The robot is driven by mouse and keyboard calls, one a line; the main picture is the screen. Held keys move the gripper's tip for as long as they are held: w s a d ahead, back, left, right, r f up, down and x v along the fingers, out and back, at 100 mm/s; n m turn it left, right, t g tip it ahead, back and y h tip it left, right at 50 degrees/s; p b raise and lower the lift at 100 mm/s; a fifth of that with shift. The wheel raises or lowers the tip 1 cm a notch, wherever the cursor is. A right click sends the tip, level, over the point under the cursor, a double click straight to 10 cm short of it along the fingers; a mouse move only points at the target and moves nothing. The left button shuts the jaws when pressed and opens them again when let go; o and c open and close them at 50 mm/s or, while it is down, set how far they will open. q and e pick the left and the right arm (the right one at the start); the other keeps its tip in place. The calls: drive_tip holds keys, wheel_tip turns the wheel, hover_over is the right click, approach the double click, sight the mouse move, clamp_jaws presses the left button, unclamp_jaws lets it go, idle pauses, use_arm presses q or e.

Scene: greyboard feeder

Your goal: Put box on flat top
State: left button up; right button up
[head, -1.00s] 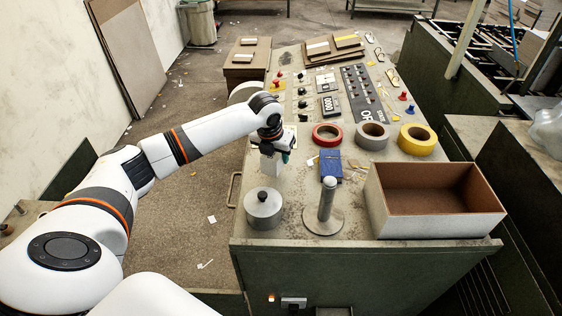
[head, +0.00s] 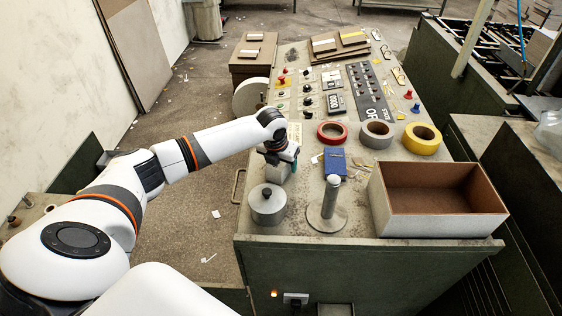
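A small pale box (head: 276,173) is under my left gripper (head: 284,158), just behind the metal canister. The gripper's fingers are around the box's upper part and partly hide it. I cannot tell whether the box's underside touches the surface. The flat top (head: 350,222) is the worn greyish top of a dark green cabinet, and the box is over its left edge area. My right gripper is not in view.
A lidded metal canister (head: 266,204) and a post on a round base (head: 329,205) stand near the front. A large open box (head: 436,223) stands at right. A blue box (head: 335,162), tape rolls (head: 376,133) and a control panel (head: 360,87) lie behind.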

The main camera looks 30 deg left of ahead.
use_arm(q)
drive_tip(key=b+v, duration=0.1)
drive_tip(key=v, duration=1)
drive_tip(key=shift+r+b, duration=0.15)
drive_tip(key=shift+b, duration=0.2)
drive_tip(key=shift+s+r, duration=0.15)
drive_tip(key=shift+r, duration=0.3)
